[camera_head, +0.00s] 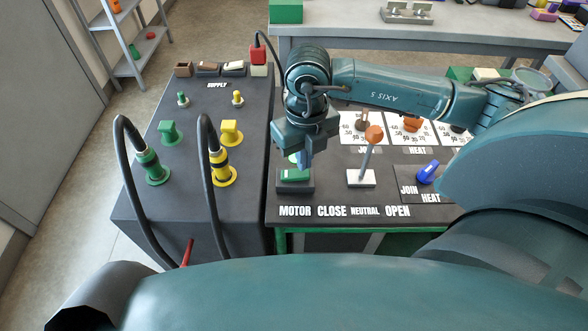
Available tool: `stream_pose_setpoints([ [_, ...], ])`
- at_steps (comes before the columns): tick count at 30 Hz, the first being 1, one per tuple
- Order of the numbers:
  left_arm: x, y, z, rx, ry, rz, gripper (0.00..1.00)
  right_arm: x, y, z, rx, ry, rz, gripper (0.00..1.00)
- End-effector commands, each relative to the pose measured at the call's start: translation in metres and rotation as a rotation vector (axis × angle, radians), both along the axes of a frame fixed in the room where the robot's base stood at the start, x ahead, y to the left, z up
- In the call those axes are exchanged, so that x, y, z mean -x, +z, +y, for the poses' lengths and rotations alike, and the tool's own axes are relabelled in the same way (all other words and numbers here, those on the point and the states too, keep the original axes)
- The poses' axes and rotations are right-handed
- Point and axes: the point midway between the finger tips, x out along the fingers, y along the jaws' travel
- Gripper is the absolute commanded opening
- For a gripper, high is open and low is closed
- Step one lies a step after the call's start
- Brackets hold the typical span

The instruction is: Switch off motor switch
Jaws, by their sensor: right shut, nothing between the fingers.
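The motor switch (294,175) is a green rocker on a dark base above the word MOTOR, on the dark panel. My right gripper (303,162) is shut and empty. It points down just above and behind the green rocker and covers part of it. I cannot tell whether the fingertips touch the rocker, nor which way it is tilted. My left gripper is out of view.
A lever with an orange knob (374,133) stands right of the motor switch. A blue selector knob (428,172) is farther right. The supply box (190,205) with green and yellow cable plugs stands left. A grey table (360,22) is behind.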

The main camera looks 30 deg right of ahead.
Motion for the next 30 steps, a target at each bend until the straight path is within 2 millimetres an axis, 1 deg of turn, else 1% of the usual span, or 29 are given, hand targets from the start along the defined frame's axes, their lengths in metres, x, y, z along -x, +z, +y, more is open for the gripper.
stream_pose_setpoints([
  [11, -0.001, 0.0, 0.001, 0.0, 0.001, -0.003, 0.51, 0.0, -0.001, 0.0, 0.0, 0.0, 0.0, 0.0],
  [30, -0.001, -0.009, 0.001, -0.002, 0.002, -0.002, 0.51, 0.0, -0.011, 0.0, 0.0, 0.0, 0.0, 0.0],
])
